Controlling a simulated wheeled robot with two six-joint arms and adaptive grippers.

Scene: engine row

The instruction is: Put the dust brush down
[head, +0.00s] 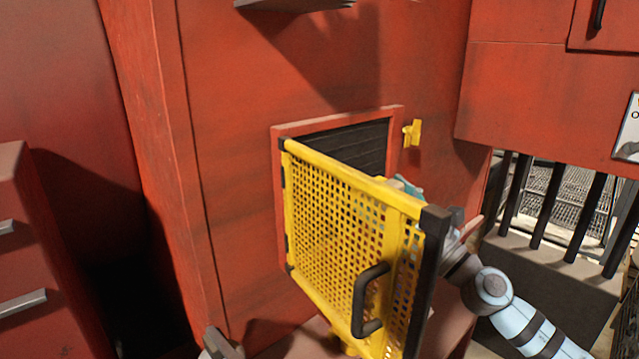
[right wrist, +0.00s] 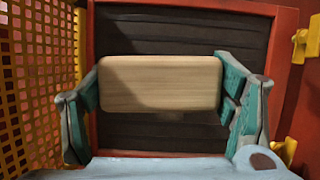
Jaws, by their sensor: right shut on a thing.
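The dust brush (right wrist: 160,83) shows in the right wrist view as a pale wooden block with rounded corners. My right gripper (right wrist: 163,95) is shut on it, with a teal finger at each end. Its bristles are hidden. In the head view my right gripper (head: 410,187) is mostly hidden behind an open yellow mesh door (head: 340,215). It is in front of a dark slatted vent (head: 355,145) in a red frame. A small grey part (head: 220,345) at the bottom edge may be my left gripper; its jaws cannot be made out.
The mesh door stands swung outward, with a black handle (head: 365,300), close to my right arm. A yellow latch (head: 412,133) is on the red wall right of the vent. Dark bars (head: 550,205) are at the right, and a red drawer cabinet (head: 25,270) is at the left.

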